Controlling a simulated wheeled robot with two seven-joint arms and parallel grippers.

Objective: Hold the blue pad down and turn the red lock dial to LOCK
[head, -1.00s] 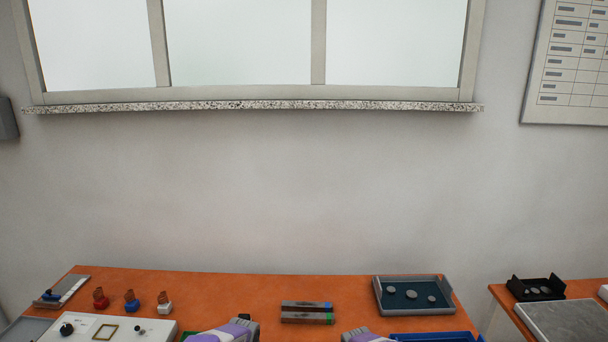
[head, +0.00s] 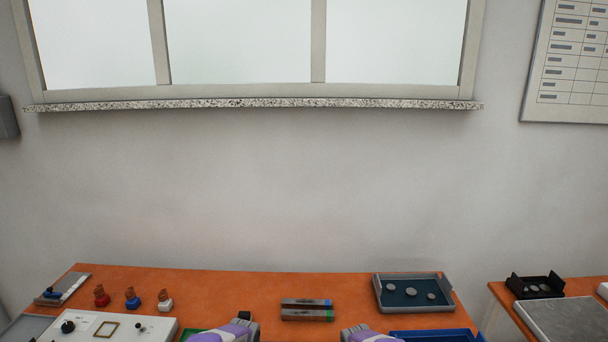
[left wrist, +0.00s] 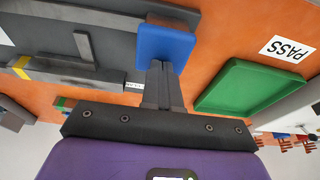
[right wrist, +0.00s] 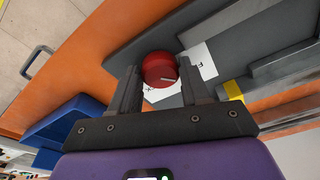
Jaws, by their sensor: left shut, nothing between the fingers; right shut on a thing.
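The blue pad (left wrist: 166,45) is on the end of a dark grey fixture in the left wrist view. My left gripper (left wrist: 160,68) is shut and empty, its fingertips at the pad's near edge and apparently touching it. The red lock dial (right wrist: 159,68), with a pale pointer line, sits beside a white label (right wrist: 199,62) in the right wrist view. My right gripper (right wrist: 155,75) has its fingers on either side of the dial, shut on it. The label's lettering is partly hidden. In the head view both grippers show only at the bottom edge; pad and dial are out of sight.
A green tray (left wrist: 235,88) and a white PASS label (left wrist: 287,49) lie right of the pad in the left wrist view. A blue bin (right wrist: 62,122) is left of my right gripper.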

